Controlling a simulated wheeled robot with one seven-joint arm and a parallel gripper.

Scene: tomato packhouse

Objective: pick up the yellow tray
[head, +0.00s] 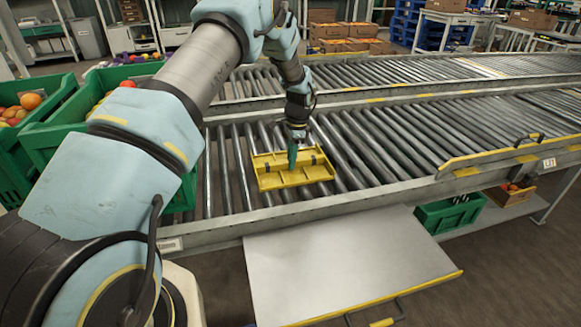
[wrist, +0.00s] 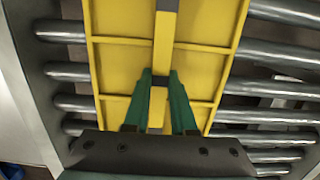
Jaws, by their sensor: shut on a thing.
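The yellow tray (head: 283,181) is on or just above the near roller conveyor in the head view; I cannot tell whether it touches the rollers. It is shallow, with raised ribs dividing it into compartments and grey patches along its middle. It fills much of the wrist view (wrist: 121,66). My gripper (head: 292,162) points down at the tray's middle. In the wrist view its green fingers (wrist: 162,80) are shut on the tray's central rib, with the tips at the rib. The tray's underside is hidden.
The near conveyor's rollers (head: 385,140) are clear to the right of the tray. Green crates of produce (head: 38,107) stand at the left. A second conveyor (head: 380,75) lies behind.

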